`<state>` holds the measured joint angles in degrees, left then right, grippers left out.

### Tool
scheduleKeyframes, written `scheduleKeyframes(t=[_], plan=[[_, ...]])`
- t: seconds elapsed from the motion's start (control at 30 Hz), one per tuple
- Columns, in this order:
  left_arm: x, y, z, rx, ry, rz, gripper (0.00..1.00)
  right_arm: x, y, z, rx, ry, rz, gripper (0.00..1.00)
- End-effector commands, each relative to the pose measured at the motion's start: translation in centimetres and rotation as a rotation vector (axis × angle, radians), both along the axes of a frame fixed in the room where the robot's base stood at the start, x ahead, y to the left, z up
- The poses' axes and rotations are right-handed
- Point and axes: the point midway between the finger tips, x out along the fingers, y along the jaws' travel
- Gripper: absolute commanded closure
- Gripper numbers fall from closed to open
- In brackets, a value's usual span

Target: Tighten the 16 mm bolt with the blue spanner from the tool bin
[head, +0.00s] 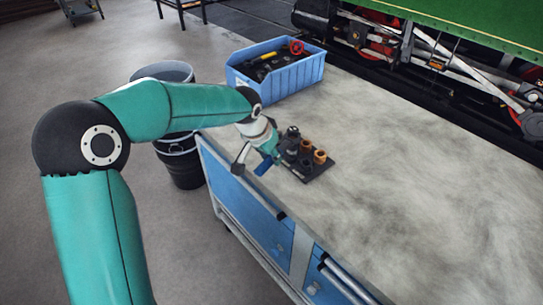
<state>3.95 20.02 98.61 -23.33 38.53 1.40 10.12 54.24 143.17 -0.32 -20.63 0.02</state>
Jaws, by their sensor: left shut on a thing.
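My left gripper (268,155) is over the near left edge of the workbench, shut on the blue spanner (263,168). Only a short blue part of the spanner shows below the fingers; the rest is hidden or too small to make out. Right beside it is a dark plate (318,170) with several upright bolts or fittings, some dark and some orange-brown (320,157). I cannot tell which is the 16 mm bolt, or whether the spanner touches one. The blue tool bin (290,78) stands at the bench's back left. My right gripper is out of view.
The tool bin holds dark tools and a red round item (296,47). A dark bucket (183,165) stands on the floor left of the workbench (400,165). The bench top right of the plate is clear. A green steam tram (480,25) stands behind.

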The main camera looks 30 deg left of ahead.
Motion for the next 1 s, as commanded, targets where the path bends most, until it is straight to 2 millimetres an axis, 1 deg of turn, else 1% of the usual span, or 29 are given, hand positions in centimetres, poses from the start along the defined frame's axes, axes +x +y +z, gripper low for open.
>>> scheduleKeyframes(t=[0.03, 0.1, 0.5, 0.87, 1.0], plan=[[0.1, 0.0, 0.5, 0.000, -0.004, 0.000, 1.00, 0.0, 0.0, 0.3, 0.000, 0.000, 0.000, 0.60], [0.1, 0.0, 0.9, 0.000, -0.004, 0.000, 1.00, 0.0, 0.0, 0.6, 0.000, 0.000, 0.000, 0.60], [0.1, 0.0, 2.7, 0.000, -0.004, 0.000, 1.00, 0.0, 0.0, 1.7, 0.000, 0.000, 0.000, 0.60], [0.0, 0.0, 2.6, 0.000, -0.003, 0.001, 1.00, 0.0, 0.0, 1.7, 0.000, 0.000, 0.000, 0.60], [-0.4, -0.4, 1.7, 0.000, 0.000, 0.017, 1.00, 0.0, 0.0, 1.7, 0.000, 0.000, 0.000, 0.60]])
